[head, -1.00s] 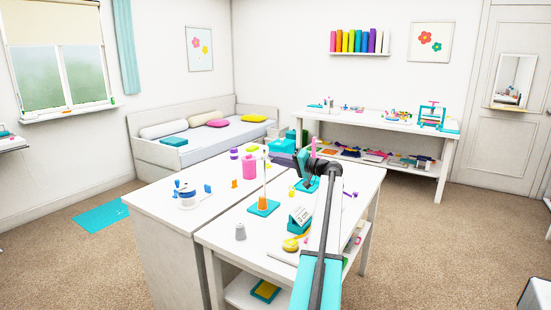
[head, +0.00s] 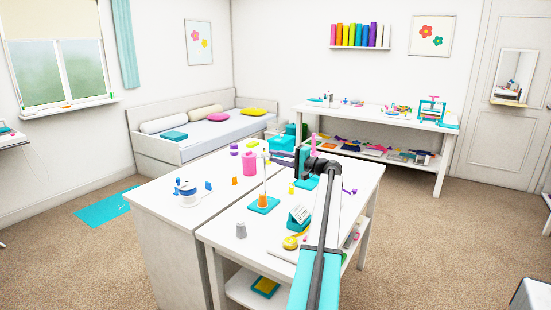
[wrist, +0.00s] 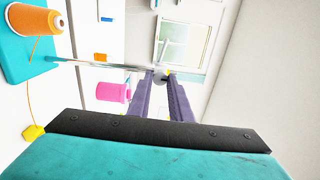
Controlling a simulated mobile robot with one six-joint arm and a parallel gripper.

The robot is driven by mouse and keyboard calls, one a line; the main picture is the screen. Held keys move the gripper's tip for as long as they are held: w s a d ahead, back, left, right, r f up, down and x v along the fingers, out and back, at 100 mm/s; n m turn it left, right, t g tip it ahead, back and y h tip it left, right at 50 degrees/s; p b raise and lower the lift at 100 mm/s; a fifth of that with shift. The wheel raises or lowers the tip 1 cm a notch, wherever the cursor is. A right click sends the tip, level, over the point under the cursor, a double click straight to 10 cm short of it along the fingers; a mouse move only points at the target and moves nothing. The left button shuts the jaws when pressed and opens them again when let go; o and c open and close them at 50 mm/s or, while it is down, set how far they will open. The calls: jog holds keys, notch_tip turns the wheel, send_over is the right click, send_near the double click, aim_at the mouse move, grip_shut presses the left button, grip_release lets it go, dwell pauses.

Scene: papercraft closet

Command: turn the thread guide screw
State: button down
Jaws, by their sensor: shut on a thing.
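The thread stand has a teal base (head: 263,205) with an orange spool (head: 264,197) and a thin upright rod (head: 266,172). The spool also shows at the upper left of the wrist view (wrist: 38,20). There the rod (wrist: 100,65) runs right to the fingertips. My gripper (head: 269,155) is level with the rod's top.
A pink spool (head: 249,165) stands behind the rod. A grey thimble (head: 241,230), a teal box (head: 299,217) and a yellow tape measure (head: 290,242) are near the front.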

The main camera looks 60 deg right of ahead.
jog(key=c, duration=1.6)
grip_release()
jog(key=s+b, duration=0.1)
jog(key=s, duration=1.3)
